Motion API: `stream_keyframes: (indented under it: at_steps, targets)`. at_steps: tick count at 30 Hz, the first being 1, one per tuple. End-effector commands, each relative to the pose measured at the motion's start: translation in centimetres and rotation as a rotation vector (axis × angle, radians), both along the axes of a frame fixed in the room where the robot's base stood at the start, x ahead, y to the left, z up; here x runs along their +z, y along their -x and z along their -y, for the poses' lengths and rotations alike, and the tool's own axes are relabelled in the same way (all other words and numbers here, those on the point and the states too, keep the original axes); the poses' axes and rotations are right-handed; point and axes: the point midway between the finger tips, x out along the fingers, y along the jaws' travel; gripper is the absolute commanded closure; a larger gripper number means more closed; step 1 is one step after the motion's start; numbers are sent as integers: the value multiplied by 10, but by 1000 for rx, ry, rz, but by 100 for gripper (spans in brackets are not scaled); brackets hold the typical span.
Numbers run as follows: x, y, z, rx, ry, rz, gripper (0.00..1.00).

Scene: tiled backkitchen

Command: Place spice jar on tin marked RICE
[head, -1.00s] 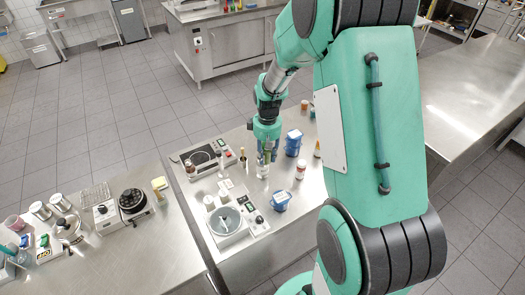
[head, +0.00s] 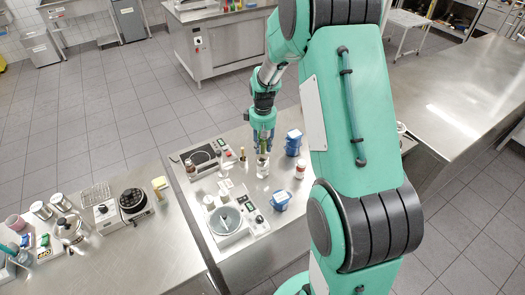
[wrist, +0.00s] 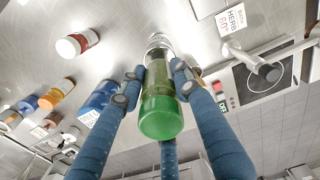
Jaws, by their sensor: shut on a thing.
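My gripper (head: 263,148) is shut on the green-lidded spice jar (wrist: 160,112), which sits between the blue fingers in the wrist view, lid toward the camera. A clear glass piece (head: 262,166) shows just below the fingers in the head view; whether it touches the jar I cannot tell. Two blue tins with white labels stand on the steel table: one (head: 293,142) right of and behind my gripper, one (head: 280,200) nearer the front. A blue tin (wrist: 100,97) also shows left of the fingers in the wrist view. I cannot read RICE on any.
A hotplate (head: 203,155) lies to the left and a round-topped appliance (head: 226,220) at the front left. A small sign (wrist: 232,18) reads HERB 60. A steel counter (head: 120,240) with other ware stands further left.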

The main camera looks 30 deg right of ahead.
Motion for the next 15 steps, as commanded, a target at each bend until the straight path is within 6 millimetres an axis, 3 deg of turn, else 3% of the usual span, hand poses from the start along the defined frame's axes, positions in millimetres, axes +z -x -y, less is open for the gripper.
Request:
stream_keyframes:
  at_steps: [7, 15]
  targets:
    - [-26, 0, 0, 0, -1, -2, 98]
    - [-31, 0, 0, 0, 0, 1, 98]
